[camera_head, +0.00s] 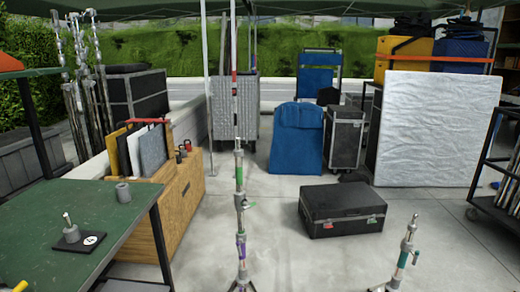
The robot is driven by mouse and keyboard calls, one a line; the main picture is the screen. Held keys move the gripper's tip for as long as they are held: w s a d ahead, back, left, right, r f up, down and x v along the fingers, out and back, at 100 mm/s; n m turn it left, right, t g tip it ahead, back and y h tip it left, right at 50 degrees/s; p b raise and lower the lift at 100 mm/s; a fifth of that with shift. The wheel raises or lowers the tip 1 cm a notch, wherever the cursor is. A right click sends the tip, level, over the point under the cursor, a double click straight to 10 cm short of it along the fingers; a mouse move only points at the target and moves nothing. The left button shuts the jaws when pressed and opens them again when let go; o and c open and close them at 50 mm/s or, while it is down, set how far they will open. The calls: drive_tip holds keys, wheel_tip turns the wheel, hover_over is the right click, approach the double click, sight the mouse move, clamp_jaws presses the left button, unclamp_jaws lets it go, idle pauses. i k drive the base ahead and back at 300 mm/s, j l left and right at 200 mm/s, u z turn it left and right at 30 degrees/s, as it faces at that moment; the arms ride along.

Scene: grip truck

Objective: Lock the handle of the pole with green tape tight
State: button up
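A slim metal pole stand (240,222) stands upright in the middle of the floor, with its lower legs cut off by the bottom edge. It has a band of green tape (239,177) around its upper part and purple tape lower down. A small greenish handle (249,204) sticks out to the right below the green tape; whether it is tight or loose I cannot tell. A shorter stand (406,254) at the lower right has a teal-green band and a small handle on its right side. My gripper is not in view.
A green-topped table (90,215) stands at the left, with a wooden crate (180,195) behind it. A black case (342,208) lies on the floor right of the pole. A dark shelf cart (500,170) is at the right edge. Bare concrete surrounds the pole.

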sight(247, 206)
drive_tip(key=i+j, duration=0.1)
drive_tip(key=i, duration=0.45)
drive_tip(key=i+j, duration=0.15)
drive_tip(key=i, duration=0.4)
